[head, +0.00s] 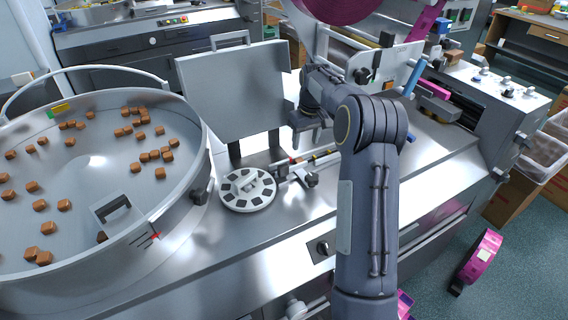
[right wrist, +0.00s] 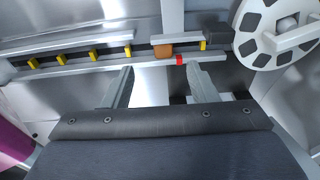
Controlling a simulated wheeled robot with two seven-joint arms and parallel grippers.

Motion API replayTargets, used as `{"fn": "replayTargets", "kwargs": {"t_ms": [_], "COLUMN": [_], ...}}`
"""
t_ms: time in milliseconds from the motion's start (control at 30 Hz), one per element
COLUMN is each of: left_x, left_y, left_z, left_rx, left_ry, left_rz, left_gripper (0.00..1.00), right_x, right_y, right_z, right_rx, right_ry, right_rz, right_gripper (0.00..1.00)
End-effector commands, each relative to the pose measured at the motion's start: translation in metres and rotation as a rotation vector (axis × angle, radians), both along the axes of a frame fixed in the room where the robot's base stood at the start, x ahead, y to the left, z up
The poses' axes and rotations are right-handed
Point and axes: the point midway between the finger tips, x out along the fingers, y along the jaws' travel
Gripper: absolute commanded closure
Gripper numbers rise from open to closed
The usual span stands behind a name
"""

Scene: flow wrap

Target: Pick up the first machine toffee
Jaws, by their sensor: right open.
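A brown toffee (right wrist: 163,51) lies in the narrow infeed channel in the right wrist view, between yellow lugs and close to a small red marker (right wrist: 180,60). My right gripper (right wrist: 161,73) is open, its two fingers pointing toward the channel with the toffee ahead of the gap between them; nothing is held. In the head view my right gripper (head: 308,136) hangs above the machine deck near the channel. The toffee cannot be told apart clearly there. My left gripper is not in view.
A large steel bowl (head: 95,165) with several loose toffees stands at the left. A pale slotted disc (head: 248,189) sits at the end of the channel. An upright steel panel (head: 235,95) stands behind it. The front deck is clear.

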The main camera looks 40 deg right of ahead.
Motion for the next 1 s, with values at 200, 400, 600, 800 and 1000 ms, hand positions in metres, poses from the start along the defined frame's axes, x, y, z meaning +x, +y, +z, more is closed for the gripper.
{"fn": "replayTargets", "kwargs": {"t_ms": [200, 400, 600, 800, 1000], "left_x": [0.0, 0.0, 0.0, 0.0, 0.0], "left_y": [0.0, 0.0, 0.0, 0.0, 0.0], "left_z": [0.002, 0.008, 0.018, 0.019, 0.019], "left_rx": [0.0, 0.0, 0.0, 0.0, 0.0], "left_ry": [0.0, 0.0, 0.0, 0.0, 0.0], "left_rz": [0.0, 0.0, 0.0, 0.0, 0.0], "left_gripper": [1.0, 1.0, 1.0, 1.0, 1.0], "right_x": [0.006, 0.01, 0.015, 0.016, 0.016], "right_y": [-0.006, -0.003, 0.0, 0.0, 0.0], "right_z": [-0.02, -0.041, -0.071, -0.084, -0.084], "right_rx": [-0.01, -0.009, -0.009, -0.01, -0.01], "right_ry": [0.013, 0.013, 0.012, 0.009, 0.009], "right_rz": [0.005, 0.005, 0.004, 0.004, 0.004], "right_gripper": [0.47, 0.47, 0.47, 0.47, 0.51]}}
